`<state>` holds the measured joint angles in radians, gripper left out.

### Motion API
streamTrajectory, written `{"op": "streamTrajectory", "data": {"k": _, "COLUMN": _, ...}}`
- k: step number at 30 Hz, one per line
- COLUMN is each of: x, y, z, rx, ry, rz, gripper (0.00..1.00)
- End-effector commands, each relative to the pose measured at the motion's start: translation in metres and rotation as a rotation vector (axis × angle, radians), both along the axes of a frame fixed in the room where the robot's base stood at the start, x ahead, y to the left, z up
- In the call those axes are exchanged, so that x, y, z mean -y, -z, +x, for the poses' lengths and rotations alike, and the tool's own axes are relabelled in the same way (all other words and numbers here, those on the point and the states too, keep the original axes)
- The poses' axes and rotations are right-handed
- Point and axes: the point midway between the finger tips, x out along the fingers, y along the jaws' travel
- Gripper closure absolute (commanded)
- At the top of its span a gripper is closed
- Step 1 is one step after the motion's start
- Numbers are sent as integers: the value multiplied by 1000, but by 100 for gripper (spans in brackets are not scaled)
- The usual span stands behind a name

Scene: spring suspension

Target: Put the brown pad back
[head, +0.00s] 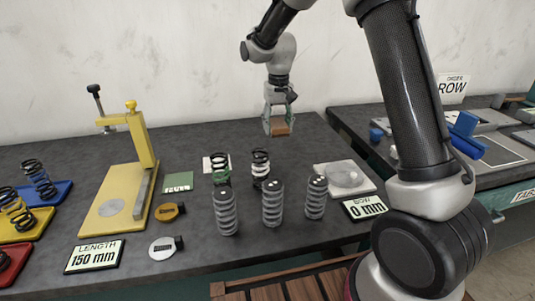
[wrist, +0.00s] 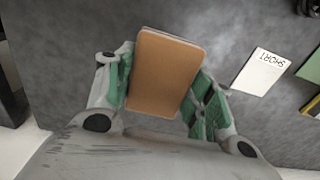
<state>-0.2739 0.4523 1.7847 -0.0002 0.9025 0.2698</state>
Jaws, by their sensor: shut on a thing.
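The brown pad (wrist: 165,72) is a flat rectangular block with rounded corners and a pale edge. In the wrist view my gripper (wrist: 160,95) is shut on it, with a green-lined finger on each side. In the head view my gripper (head: 278,118) holds the pad (head: 280,130) above the back part of the dark table, right of the middle. The pad looks clear of the table, though the exact height is hard to tell.
Several coil springs (head: 272,203) stand mid-table. A yellow press (head: 118,195) stands left, beside a green card (head: 179,182). A pale square plate with a round disc (head: 345,178) lies right. A "SHORT" card (wrist: 262,71) lies near the pad. The table's back right is clear.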

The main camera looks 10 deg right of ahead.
Motion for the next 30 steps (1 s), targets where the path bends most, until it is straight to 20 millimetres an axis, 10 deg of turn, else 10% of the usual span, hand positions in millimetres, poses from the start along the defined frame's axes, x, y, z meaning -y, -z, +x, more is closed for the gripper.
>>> {"op": "streamTrajectory", "data": {"k": 17, "x": 1, "y": 83, "z": -1, "rx": -5, "ry": 4, "rz": -2, "gripper": 69}}
{"op": "streamTrajectory", "data": {"k": 28, "x": 0, "y": 88, "z": -1, "rx": -2, "ry": 4, "rz": -1, "gripper": 69}}
{"op": "streamTrajectory", "data": {"k": 30, "x": 0, "y": 88, "z": 0, "rx": -2, "ry": 4, "rz": 0, "gripper": 38}}
